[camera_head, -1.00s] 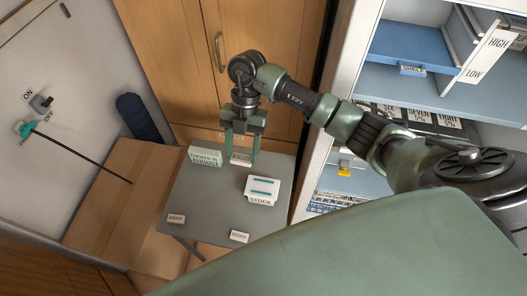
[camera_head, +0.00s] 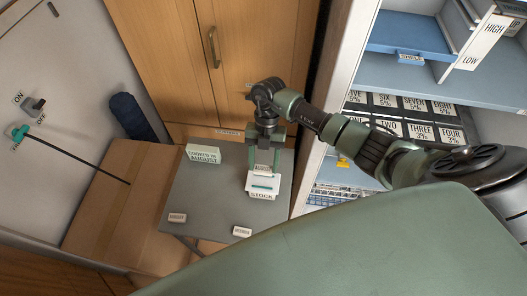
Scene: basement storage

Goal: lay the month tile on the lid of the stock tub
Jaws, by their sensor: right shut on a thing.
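My right gripper (camera_head: 263,165) points down at the back edge of the stock tub, shut on a small white month tile (camera_head: 263,169). The tile's lettering is too small to read surely, but looks like AUGUST. My left gripper is not in view.
The small grey table (camera_head: 207,195) also bears a sign reading COOKED IN AUGUST (camera_head: 204,154) and two small white tiles, one front left (camera_head: 177,217), one front right (camera_head: 242,232). A shelf unit (camera_head: 430,80) stands right, a cardboard box (camera_head: 110,205) left.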

